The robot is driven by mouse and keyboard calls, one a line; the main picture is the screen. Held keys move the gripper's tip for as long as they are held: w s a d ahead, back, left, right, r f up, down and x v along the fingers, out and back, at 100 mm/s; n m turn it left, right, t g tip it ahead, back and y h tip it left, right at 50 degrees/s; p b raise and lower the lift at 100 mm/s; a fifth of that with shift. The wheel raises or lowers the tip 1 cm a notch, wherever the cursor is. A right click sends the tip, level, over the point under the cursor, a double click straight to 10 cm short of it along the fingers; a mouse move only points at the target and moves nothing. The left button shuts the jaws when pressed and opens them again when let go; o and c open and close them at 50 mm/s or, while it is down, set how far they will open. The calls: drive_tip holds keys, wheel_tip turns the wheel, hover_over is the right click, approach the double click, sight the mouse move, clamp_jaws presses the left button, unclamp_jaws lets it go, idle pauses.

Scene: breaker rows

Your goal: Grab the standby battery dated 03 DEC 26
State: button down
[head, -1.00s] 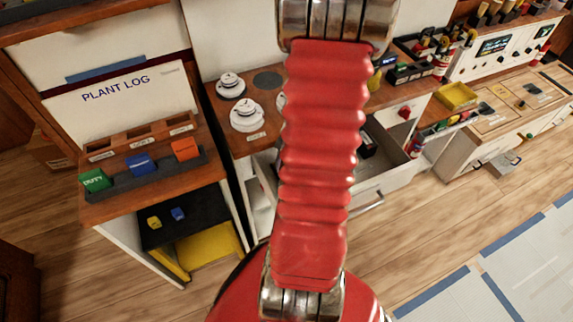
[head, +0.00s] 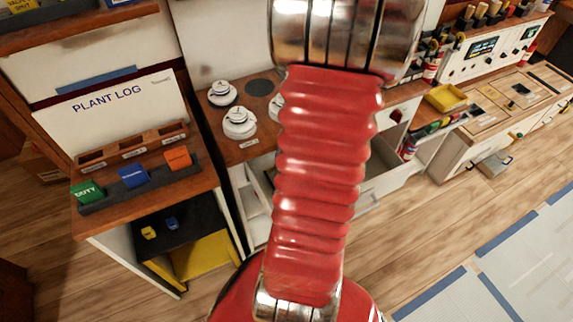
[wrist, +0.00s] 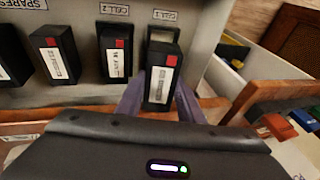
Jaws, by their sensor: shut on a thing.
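In the wrist view my gripper (wrist: 160,104) is shut on a black battery (wrist: 161,75), with one purple finger on each side. This battery has a red corner mark and a white label whose date is too small to read. A third (wrist: 54,54) stands further left, near the sign reading SPARES. In the head view my arm hides the gripper and batteries.
In the head view, the plant log shelf (head: 145,218) is at left, a counter with white domed things (head: 239,122) behind my arm, and open floor at right.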

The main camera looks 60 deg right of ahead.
drive_tip(key=v, duration=0.3)
drive_tip(key=shift+d+r, duration=0.25)
drive_tip(key=shift+r, duration=0.2)
drive_tip(key=s+d+r+g+h, duration=0.1)
drive_tip(key=s+d, duration=0.5)
drive_tip(key=s, duration=0.2)
drive_tip(key=s+d+g+h, duration=0.1)
drive_tip(key=s+d, duration=0.4)
drive_tip(key=s, duration=0.4)
drive_tip(key=shift+d+r+g, duration=0.4)
drive_tip(key=shift+s, duration=0.25)
